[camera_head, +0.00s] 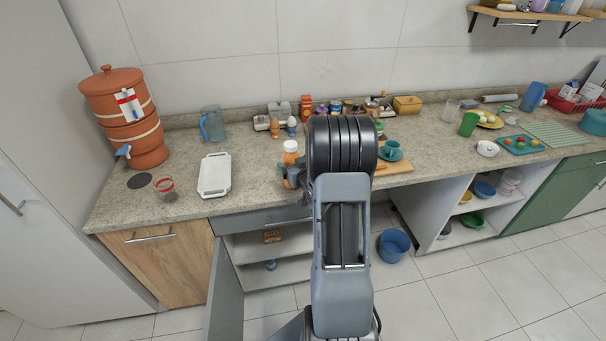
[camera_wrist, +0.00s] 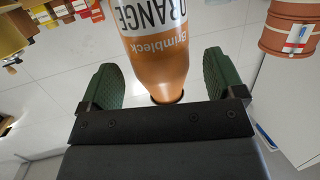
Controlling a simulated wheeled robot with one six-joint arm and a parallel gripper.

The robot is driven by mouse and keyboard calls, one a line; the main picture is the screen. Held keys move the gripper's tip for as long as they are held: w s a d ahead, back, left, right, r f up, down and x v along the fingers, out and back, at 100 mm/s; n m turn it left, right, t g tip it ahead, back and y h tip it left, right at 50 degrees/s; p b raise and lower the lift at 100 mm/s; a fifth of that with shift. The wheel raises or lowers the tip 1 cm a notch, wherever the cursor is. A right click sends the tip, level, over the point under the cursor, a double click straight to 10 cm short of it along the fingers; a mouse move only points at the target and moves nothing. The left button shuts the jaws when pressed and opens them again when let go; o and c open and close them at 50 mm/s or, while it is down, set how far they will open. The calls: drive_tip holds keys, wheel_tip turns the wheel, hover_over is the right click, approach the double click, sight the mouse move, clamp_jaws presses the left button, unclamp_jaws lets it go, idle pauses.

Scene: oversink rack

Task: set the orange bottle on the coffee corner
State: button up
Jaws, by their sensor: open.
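The orange bottle (camera_head: 290,158) stands upright on the counter, left of the middle, with a white cap. In the wrist view the orange bottle (camera_wrist: 160,60) fills the space between the fingers, its white label reading upside down. My gripper (camera_wrist: 163,88) is open around the bottle, with a gap showing beside both green finger pads. In the head view my gripper (camera_head: 297,181) is at the bottle, partly hidden by my arm. A teal cup and saucer (camera_head: 391,152) stand by a wooden board (camera_head: 397,166) to the right; I cannot tell if this is the coffee corner.
A white tray (camera_head: 214,175) and a striped glass (camera_head: 165,188) stand left of the bottle. Egg cups (camera_head: 275,128) and several jars (camera_head: 335,107) stand behind it. A terracotta dispenser (camera_head: 125,115) is at the far left. My arm hides part of the counter.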

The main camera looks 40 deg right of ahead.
drive_tip(key=b+v, duration=0.1)
drive_tip(key=v, duration=0.7)
drive_tip(key=s+a+r+g, duration=0.2)
drive_tip(key=a+r+g, duration=0.3)
drive_tip(key=a, duration=0.5)
drive_tip(key=s+a+r+n+g+y, duration=0.2)
drive_tip(key=s+a+g, duration=0.4)
drive_tip(key=s+a, duration=0.7)
drive_tip(key=shift+a+r+y, duration=0.2)
drive_tip(key=shift+a+y, duration=0.25)
drive_tip(key=shift+y, duration=0.15)
